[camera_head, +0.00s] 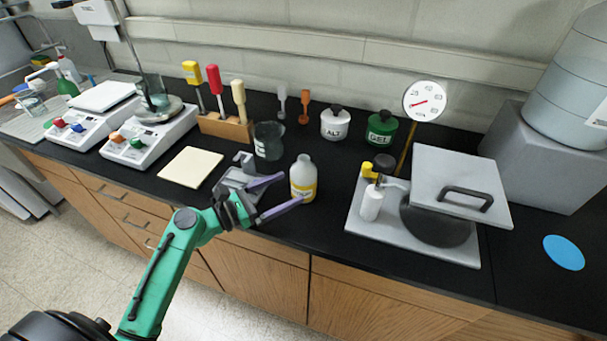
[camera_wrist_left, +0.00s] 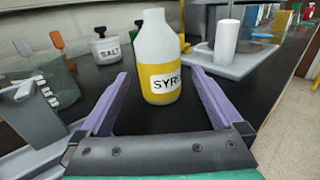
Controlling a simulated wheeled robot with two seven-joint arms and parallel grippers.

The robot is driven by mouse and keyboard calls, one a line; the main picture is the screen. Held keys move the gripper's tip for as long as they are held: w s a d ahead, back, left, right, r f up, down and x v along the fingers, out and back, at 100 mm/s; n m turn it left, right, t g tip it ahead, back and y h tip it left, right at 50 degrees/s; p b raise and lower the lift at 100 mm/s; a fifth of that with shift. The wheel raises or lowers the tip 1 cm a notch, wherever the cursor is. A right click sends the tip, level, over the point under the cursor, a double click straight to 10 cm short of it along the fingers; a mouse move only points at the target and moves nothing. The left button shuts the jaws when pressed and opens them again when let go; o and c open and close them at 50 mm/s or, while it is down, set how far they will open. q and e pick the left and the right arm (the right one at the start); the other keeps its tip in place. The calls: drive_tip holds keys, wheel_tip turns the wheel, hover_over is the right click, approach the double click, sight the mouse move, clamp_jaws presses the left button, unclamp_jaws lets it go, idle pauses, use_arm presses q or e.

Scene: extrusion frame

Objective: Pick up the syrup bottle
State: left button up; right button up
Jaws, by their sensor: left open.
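The syrup bottle (camera_head: 304,180) is white with a yellow label and stands upright near the front edge of the black counter. In the left wrist view the syrup bottle (camera_wrist_left: 158,60) stands in the middle, its label partly readable as "SYR". My left gripper (camera_head: 292,189) is open, with its purple fingers pointing at the bottle from the left. In the left wrist view my left gripper (camera_wrist_left: 160,88) has one finger on each side of the bottle's lower part, with gaps to the bottle. My right gripper is not in view.
A grey holder (camera_head: 236,178) and a dark beaker (camera_head: 268,141) stand left of and behind the bottle. A grey press with a lid (camera_head: 455,190) stands to the right. SALT (camera_head: 335,124) and GEL (camera_head: 381,130) jars stand behind. Bare counter lies between bottle and press.

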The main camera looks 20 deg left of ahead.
sight(306, 177)
use_arm(q)
drive_tip(key=p+x, duration=0.2)
drive_tip(key=x, duration=0.4)
drive_tip(key=shift+w+r, duration=0.1)
drive_tip(key=shift+r, duration=0.1)
drive_tip(key=shift+w+d+f, duration=0.15)
drive_tip(key=shift+d+f, duration=0.05)
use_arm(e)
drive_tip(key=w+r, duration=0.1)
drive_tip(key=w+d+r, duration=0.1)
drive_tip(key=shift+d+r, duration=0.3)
use_arm(q)
drive_tip(key=c, duration=1.4)
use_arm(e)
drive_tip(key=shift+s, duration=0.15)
use_arm(q)
drive_tip(key=shift+r, duration=0.15)
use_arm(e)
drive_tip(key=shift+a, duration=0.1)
use_arm(q)
drive_tip(key=shift+r, duration=0.25)
wheel_tip(306, 177, up, 19)
drive_tip(key=p, duration=0.2)
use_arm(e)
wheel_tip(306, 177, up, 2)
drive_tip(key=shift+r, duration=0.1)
